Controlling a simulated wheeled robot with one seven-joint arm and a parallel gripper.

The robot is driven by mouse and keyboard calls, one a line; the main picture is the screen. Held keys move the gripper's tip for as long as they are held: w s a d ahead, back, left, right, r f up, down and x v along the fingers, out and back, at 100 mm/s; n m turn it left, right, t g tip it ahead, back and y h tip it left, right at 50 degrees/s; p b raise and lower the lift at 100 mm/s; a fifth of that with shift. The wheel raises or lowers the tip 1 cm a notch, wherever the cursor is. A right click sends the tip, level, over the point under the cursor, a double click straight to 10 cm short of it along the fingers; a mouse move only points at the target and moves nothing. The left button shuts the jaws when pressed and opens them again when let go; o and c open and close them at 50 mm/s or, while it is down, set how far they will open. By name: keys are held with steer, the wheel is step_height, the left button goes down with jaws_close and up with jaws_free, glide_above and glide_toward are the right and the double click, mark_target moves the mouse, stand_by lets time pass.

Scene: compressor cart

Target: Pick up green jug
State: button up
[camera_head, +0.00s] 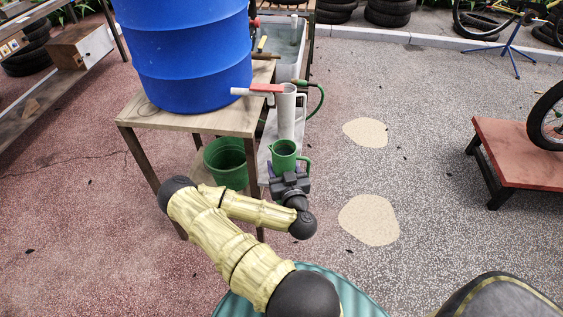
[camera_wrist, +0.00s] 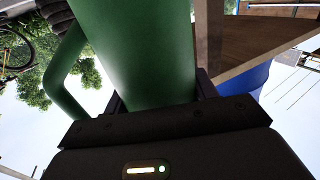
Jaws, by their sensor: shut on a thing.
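The green jug (camera_head: 284,151) stands at the right side of the wooden table, with its handle toward the right and its open top up. My gripper (camera_head: 288,178) is at its near side, low on its body, and shut on it. In the wrist view the jug (camera_wrist: 140,50) fills the upper middle, with its handle at the left. The dark jaws (camera_wrist: 160,100) lie on both sides of it. The jug's base is hidden behind my gripper in the head view, so I cannot tell whether it touches a surface.
A wooden table (camera_head: 190,122) holds a big blue barrel (camera_head: 190,50). A green bucket (camera_head: 226,162) is left of the jug. Open paving (camera_head: 400,165) lies to the right, before a red platform (camera_head: 520,150).

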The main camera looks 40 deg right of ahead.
steer(key=shift+s+a+r+p, duration=0.25)
steer(key=shift+s+p, duration=0.1)
steer(key=shift+s, duration=0.1)
stand_by(0.3)
steer(key=shift+f, duration=0.1)
stand_by(0.5)
